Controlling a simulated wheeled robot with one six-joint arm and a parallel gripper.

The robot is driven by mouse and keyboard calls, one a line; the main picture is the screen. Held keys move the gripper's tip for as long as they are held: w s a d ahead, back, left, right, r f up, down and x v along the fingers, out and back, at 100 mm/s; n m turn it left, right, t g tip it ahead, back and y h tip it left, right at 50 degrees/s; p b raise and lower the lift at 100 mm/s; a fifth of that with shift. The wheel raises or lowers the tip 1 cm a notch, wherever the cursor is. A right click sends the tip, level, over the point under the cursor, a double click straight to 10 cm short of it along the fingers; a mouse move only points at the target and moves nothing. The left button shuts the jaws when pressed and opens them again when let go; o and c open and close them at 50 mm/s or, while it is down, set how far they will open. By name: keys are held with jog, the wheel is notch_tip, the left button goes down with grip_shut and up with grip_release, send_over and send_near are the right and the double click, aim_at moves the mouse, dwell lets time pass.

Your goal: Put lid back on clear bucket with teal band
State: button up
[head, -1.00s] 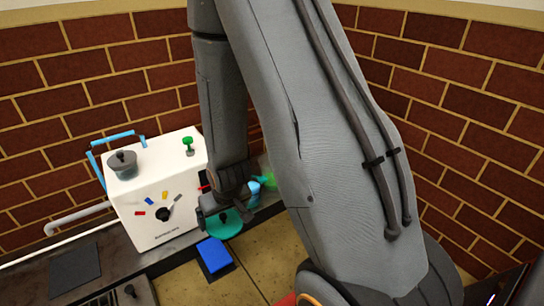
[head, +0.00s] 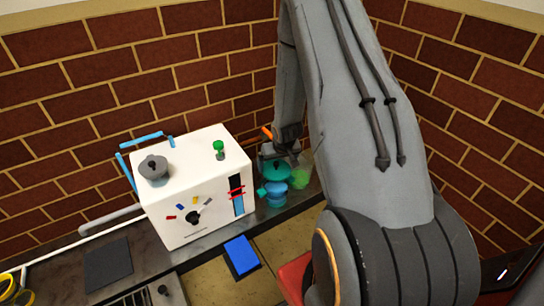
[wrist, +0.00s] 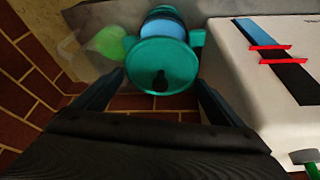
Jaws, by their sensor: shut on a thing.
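The teal lid (head: 276,167), with its dark knob, is held by my gripper (head: 285,148). In the wrist view the lid (wrist: 163,52) sits between the two fingertips (wrist: 160,80). A small blue-and-teal bucket (head: 272,189) with side lugs stands just below the lid in the head view. In the wrist view the bucket (wrist: 163,24) is partly hidden by the lid. I cannot tell whether lid and bucket touch. I see no clear wall on it for certain.
A see-through green vessel (head: 300,176) stands close on the right of the bucket. A white machine (head: 185,190) with a grey knob and green knob stands on the left. Brick walls close in the corner behind.

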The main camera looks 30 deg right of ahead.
aim_at(277, 169)
jog(key=shift+f, duration=0.1)
notch_tip(277, 169, down, 4)
jog(key=b, duration=0.4)
jog(key=shift+f+b, duration=0.7)
jog(key=shift+f, duration=0.35)
jog(key=shift+p, duration=0.6)
dwell(0.6)
jog(key=shift+f+p, duration=0.2)
jog(key=shift+p, duration=0.2)
dwell(1.4)
jog(key=o, duration=0.8)
jog(key=shift+c, duration=0.2)
